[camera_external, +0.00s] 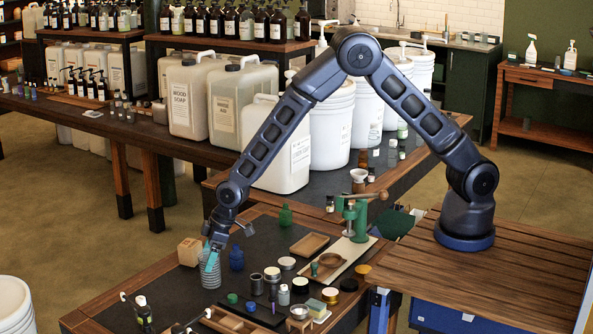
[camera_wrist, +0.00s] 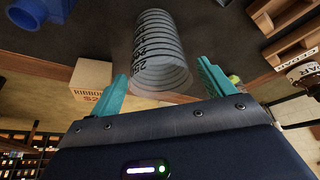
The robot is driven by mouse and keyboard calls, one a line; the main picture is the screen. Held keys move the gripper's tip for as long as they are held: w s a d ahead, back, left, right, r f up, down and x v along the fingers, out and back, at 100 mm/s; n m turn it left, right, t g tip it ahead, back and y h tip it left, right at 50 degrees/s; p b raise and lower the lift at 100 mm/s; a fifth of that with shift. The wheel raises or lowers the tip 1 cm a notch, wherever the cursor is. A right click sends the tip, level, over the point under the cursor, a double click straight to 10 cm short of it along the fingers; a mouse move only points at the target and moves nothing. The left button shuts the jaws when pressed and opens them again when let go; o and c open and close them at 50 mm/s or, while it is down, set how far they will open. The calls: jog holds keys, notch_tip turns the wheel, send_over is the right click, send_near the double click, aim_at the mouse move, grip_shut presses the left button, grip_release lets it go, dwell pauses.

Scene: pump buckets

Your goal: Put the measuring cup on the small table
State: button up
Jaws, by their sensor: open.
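The measuring cup (camera_external: 210,279) is a grey, ringed cylinder standing on the dark mat of the near workbench, at its left side. In the wrist view the cup (camera_wrist: 158,45) shows printed volume marks. My gripper (camera_external: 212,257) is at the cup's upper part, pointing down. In the wrist view its two teal fingers (camera_wrist: 163,85) are spread on either side of the cup's near end, with gaps showing, so the gripper is open. A small wooden table (camera_external: 535,78) with spray bottles stands at the back right.
A tan box (camera_external: 189,251) and a dark blue bottle (camera_external: 236,258) stand close to the cup. Jars, tins and wooden trays crowd the bench to the right. A green press (camera_external: 356,218) and large white buckets (camera_external: 332,125) stand beyond.

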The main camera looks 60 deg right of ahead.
jog(key=v, duration=1.2)
jog(key=shift+r, duration=0.1)
jog(key=s+d+r+m, duration=0.2)
jog(key=s+d+r, duration=0.1)
jog(key=d+r, duration=1)
jog(key=s+d+r+m, duration=0.2)
jog(key=s+d+r, duration=0.2)
jog(key=d+r, duration=0.85)
jog(key=s+d+m+t+h, duration=0.1)
jog(key=s+d+m+h, duration=0.2)
jog(key=s+d, duration=2)
jog(key=shift+s+d+m, duration=0.4)
jog(key=shift+d+m, duration=0.2)
jog(key=shift+m, duration=0.4)
